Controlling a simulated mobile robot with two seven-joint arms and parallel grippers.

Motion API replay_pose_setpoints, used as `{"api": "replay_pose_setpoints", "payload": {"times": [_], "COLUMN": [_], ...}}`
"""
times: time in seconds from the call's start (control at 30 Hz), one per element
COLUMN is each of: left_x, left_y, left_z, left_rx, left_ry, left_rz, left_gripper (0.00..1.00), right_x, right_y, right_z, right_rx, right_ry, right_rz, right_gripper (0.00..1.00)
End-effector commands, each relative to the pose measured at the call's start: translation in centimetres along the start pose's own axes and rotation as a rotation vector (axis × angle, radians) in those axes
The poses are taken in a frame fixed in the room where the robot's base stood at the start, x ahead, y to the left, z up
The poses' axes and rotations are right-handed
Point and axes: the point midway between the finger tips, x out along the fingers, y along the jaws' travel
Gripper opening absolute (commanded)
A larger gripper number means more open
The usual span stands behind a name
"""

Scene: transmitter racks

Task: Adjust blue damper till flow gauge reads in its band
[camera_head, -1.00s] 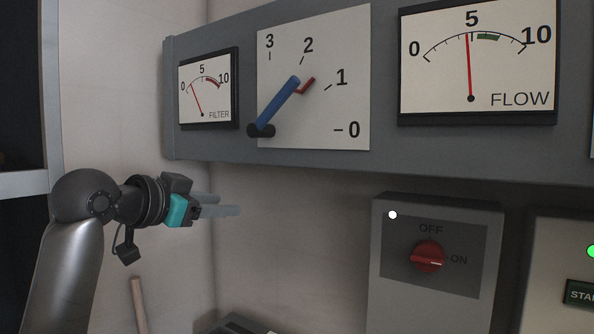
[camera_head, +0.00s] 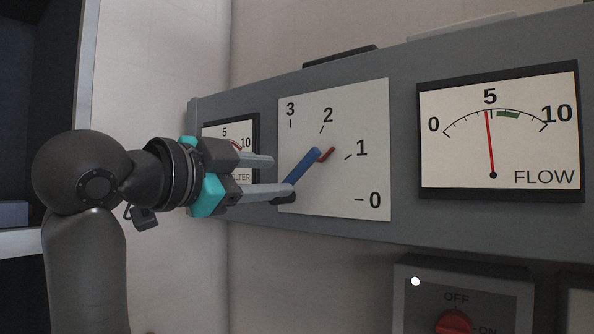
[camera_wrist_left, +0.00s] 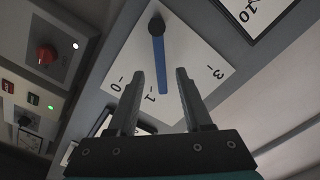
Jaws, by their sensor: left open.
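The blue damper lever (camera_head: 302,167) sits on a white dial plate marked 0 to 3 (camera_head: 357,120). In the left wrist view the lever (camera_wrist_left: 158,62) lines up between the open fingers (camera_wrist_left: 158,95); contact cannot be told. The FLOW gauge (camera_head: 460,155) needle stands just left of 5, left of the green band (camera_head: 508,114). My right gripper is not in view.
The FILTER gauge (camera_head: 250,131) is partly hidden behind my left gripper. Below the grey panel (camera_head: 410,231) is a box with a red OFF/ON knob (camera_head: 455,321) and a white light (camera_head: 415,281). The space below the dial plate is clear.

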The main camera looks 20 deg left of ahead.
Motion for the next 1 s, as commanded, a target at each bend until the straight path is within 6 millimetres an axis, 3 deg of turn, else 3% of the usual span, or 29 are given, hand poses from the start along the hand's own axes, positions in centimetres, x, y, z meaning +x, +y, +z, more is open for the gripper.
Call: {"api": "replay_pose_setpoints", "payload": {"times": [0.1, 0.3, 0.5, 0.77, 1.0], "left_x": [2.6, 5.6, 6.8, 6.9, 6.9], "left_y": [0.0, 0.0, 0.0, 0.0, 0.0], "left_z": [-0.1, -0.1, 0.0, 0.0, 0.0], "left_rx": [-0.003, -0.002, -0.001, 0.000, 0.000], "left_ry": [0.000, 0.000, 0.000, 0.000, 0.000], "left_rz": [0.005, 0.003, 0.001, 0.000, 0.000], "left_gripper": [0.50, 0.50, 0.50, 0.50, 0.24], "right_x": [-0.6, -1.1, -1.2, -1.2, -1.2], "right_y": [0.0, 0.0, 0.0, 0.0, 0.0], "right_z": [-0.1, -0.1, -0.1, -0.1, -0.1], "right_rx": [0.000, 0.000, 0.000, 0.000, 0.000], "right_ry": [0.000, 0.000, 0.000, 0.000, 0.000], "right_rz": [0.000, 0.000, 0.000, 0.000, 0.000], "right_gripper": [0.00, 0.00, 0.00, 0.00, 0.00]}}
